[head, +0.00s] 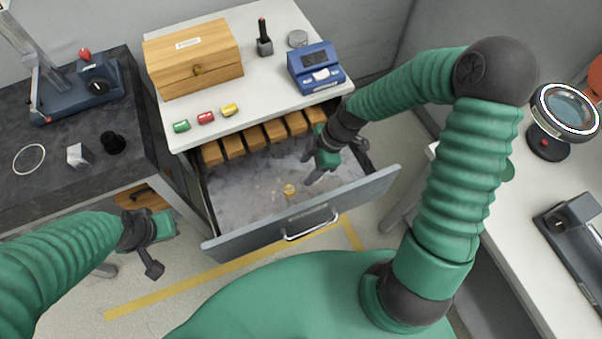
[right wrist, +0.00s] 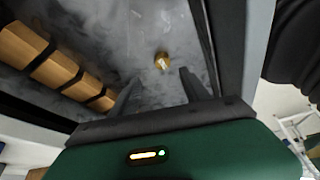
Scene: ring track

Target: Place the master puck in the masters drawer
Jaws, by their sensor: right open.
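The master puck appears to be a small brass piece (head: 289,190) on the grey floor of the pulled-out drawer (head: 240,247). In the right wrist view the brass piece (right wrist: 162,62) lies just beyond the fingertips, roughly between their lines, untouched. My right gripper (head: 313,170) is inside the drawer's outline, above and right of the piece. Its two dark fingers (right wrist: 157,84) are spread with nothing between them. My left gripper (head: 156,248) hangs left of the drawer, away from it; its finger gap is unclear.
Several wooden blocks (head: 255,139) line the drawer's back. The cabinet top (head: 270,95) holds a wooden box (head: 193,63), a blue device (head: 316,74) and green, red and yellow cylinders (head: 205,117). The drawer front and handle (head: 310,229) stand near my body.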

